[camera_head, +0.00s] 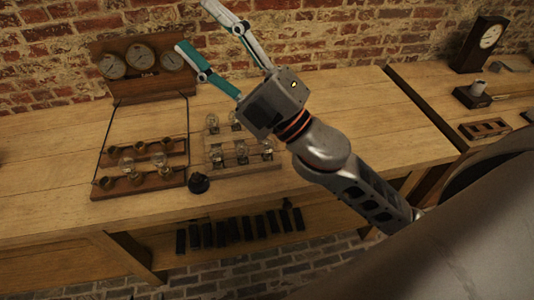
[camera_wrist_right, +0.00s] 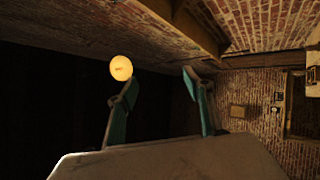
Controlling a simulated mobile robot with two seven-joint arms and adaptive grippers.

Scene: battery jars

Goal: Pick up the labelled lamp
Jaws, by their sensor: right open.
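Several clear glass lamps (camera_head: 241,152) stand in a pale wooden rack (camera_head: 262,170) on the bench. A few more glass lamps (camera_head: 127,165) sit among the sockets of a dark wooden board (camera_head: 140,187) to the left. No label is readable on any lamp at this size. My right gripper (camera_head: 193,24) is open and empty, raised above and behind the rack, its fingers pointing up and left. Its wrist hides part of the rack's back row. The right wrist view shows its two spread fingers (camera_wrist_right: 160,76) with nothing between them. My left gripper is out of view.
A small black round object (camera_head: 199,183) stands between board and rack. A three-dial gauge panel (camera_head: 143,66) stands at the back. Dark blocks (camera_head: 235,230) line a lower shelf. A glowing round light (camera_wrist_right: 121,68) shows in the wrist view.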

